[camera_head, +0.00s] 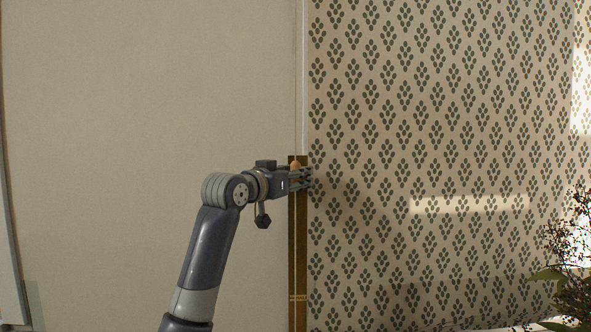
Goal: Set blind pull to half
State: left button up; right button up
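The blind pull is a small orange-brown bead (295,164) on a thin pale cord (295,120) that hangs down from above. Behind it is a narrow brown-gold vertical strip (299,240) with a small pale marking near its lower part, too small to read. My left gripper (302,180) is at the upper part of the strip, right by the bead, which shows just above its fingers. The fingers point right, and I cannot tell whether they are closed on the cord or the bead. My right gripper is not in view.
A plain beige panel (150,100) fills the left, with a pale vertical edge at far left. Patterned wallpaper (440,120) covers the right, with sunlit patches. A leafy, dark-berried plant (572,265) stands at the lower right. The space before the wall is otherwise clear.

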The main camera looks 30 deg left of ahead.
pick_arm(q)
jog(key=shift+s+d+r, duration=0.15)
jog(key=shift+d+r, duration=0.05)
jog(key=shift+d, duration=0.05)
jog(key=shift+a+f, duration=0.1)
grip_shut()
notch_tip(320, 180, down, 38)
jog(key=b, duration=2)
jog(key=shift+f+b, duration=0.15)
jog(key=shift+b, duration=0.25)
grip_release()
jog(key=shift+r, duration=0.2)
jog(key=s, duration=1.2)
